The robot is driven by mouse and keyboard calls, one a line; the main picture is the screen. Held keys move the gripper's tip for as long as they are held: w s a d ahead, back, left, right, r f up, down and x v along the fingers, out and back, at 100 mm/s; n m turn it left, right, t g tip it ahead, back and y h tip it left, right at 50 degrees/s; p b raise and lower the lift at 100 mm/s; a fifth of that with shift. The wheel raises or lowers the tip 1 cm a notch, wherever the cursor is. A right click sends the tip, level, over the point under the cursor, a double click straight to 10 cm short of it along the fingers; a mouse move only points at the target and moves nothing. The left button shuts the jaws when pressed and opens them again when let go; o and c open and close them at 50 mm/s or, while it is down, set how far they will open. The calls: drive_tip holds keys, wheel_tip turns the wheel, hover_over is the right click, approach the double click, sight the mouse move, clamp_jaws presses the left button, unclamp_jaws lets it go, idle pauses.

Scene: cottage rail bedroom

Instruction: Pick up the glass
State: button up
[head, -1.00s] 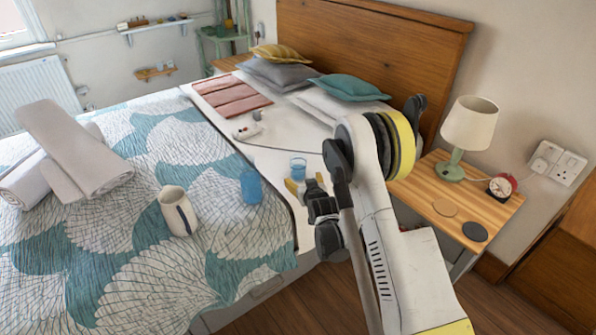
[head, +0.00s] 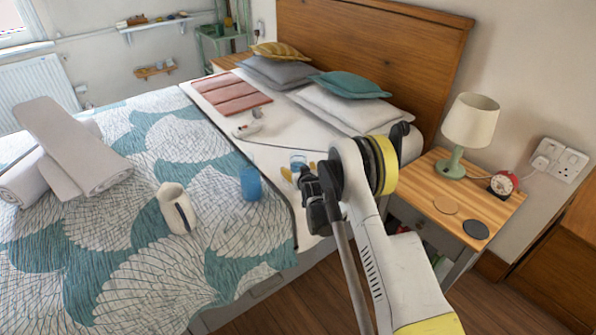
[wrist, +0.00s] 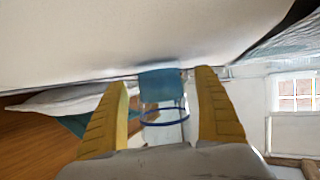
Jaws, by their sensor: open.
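The glass (head: 298,160) is clear with blue in it and stands on the white sheet near the side edge of the bed. In the wrist view, which looks upside down, the glass (wrist: 162,84) shows its blue lower part and a dark blue rim. My gripper (wrist: 162,78) is open, with one yellow finger on each side of the glass. A gap shows between the glass and each finger. In the head view my gripper (head: 300,172) is at the glass, and my wrist hides part of it.
A white object (head: 246,128) lies behind on the sheet. Pillows (head: 350,107) are at the headboard. The nightstand (head: 482,205) with a lamp (head: 470,122) is right.

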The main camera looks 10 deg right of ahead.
drive_tip(key=c, duration=1.5)
drive_tip(key=shift+r, duration=0.25)
